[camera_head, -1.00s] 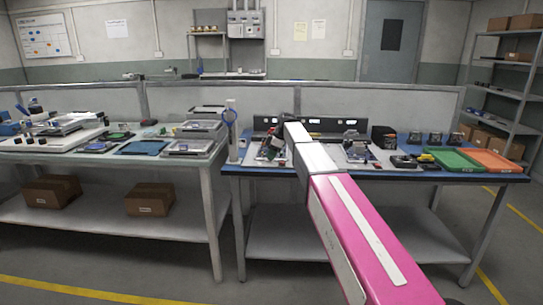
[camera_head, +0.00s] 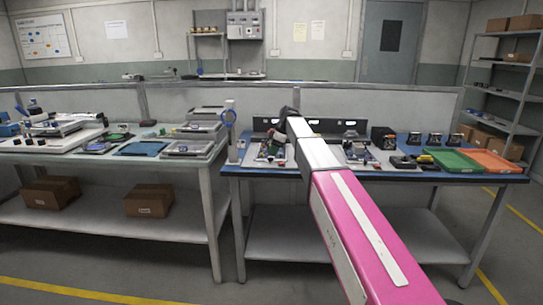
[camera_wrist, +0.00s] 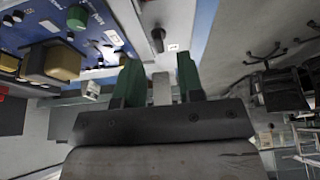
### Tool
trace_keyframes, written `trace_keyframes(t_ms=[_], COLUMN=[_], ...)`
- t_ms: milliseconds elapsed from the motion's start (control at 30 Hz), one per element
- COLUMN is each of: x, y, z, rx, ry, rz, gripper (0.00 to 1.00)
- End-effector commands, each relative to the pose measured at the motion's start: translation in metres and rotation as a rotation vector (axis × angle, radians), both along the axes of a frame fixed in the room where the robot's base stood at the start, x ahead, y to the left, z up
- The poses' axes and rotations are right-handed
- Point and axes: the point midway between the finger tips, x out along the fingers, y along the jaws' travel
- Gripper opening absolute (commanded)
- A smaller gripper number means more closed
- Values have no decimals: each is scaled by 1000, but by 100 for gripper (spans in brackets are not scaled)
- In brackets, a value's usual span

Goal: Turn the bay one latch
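In the wrist view my gripper (camera_wrist: 160,82) shows two green fingers standing apart, with a grey bar visible between them. Nothing is clearly held. Beyond the fingertips a small black handle (camera_wrist: 157,36) stands on a pale panel beside a small white label; it may be the bay one latch, but I cannot read the label. The handle is apart from the fingers. In the head view the left bay (camera_head: 268,150) with its board sits on the blue bench (camera_head: 236,170). The dark end of my arm is above and beside it, and the fingers cannot be made out there.
In the wrist view a yellow-and-black block (camera_wrist: 62,62) and a green knob (camera_wrist: 77,17) lie left of the fingers. In the head view a second bay (camera_head: 360,152), a green tray (camera_head: 455,161) and an orange tray (camera_head: 492,161) stand to the right. A white post (camera_head: 231,130) stands left.

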Motion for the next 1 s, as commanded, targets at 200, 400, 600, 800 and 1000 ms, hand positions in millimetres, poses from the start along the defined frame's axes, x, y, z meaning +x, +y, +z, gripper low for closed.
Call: trace_keyframes(t_ms=[200, 400, 600, 800, 1000], x=[0, 0, 0, -1, -1], y=[-17, -26, -29, -29, -29], z=[40, 63, 70, 70, 70], rx=[1, 0, 0, 0, 0], ry=[-3, -1, 0, 0, 0], rz=[-1, 1, 1, 0, 0], gripper=[35, 35, 35, 35, 35])
